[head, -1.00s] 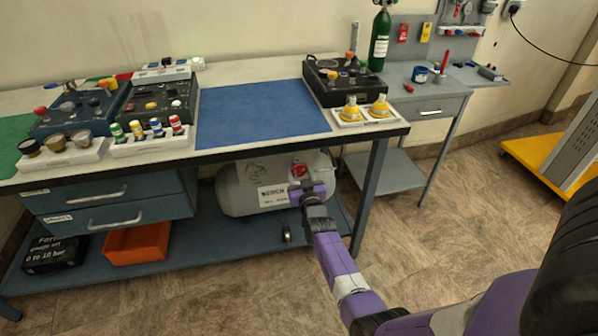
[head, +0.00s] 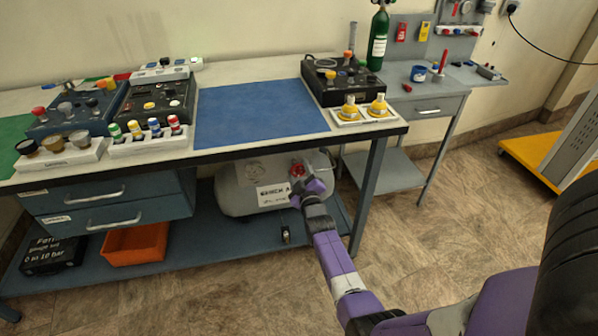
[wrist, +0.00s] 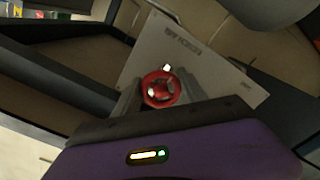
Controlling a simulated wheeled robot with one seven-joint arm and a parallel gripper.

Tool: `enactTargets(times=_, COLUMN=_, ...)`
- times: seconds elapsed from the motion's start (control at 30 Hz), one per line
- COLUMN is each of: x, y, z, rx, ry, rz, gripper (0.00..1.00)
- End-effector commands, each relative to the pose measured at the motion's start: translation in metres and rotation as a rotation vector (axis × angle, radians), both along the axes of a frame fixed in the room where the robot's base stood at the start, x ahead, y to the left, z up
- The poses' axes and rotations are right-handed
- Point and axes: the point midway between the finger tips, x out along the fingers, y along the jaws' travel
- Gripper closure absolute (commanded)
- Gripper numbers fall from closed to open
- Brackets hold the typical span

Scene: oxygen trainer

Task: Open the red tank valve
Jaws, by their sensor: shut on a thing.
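The red tank valve (wrist: 161,90) is a round handwheel with openings between its spokes. In the head view the red valve (head: 298,169) shows on the front of a light grey tank (head: 234,190) under the bench. My gripper (head: 308,186) reaches in under the bench top, right at the valve. In the wrist view my gripper (wrist: 158,100) is shut on the red wheel, with a grey finger on each side of it. A white label plate (wrist: 205,60) lies behind the wheel. The stem behind the wheel is hidden.
The bench top edge (head: 300,139) runs above my gripper, and a bench leg (head: 369,195) stands to its right. The lower shelf (head: 190,245) is below, with an orange bin (head: 135,245) at left. The floor in front is clear.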

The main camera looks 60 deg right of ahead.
Motion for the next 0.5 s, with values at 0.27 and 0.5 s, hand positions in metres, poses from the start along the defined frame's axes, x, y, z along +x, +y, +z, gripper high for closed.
enactTargets(times=0.27, x=-0.0003, y=0.0001, z=-0.0011, rx=-0.019, ry=0.026, rz=0.0, gripper=0.91)
enactTargets(times=0.5, x=-0.0003, y=0.0001, z=-0.0011, rx=-0.02, ry=0.028, rz=0.0, gripper=0.91)
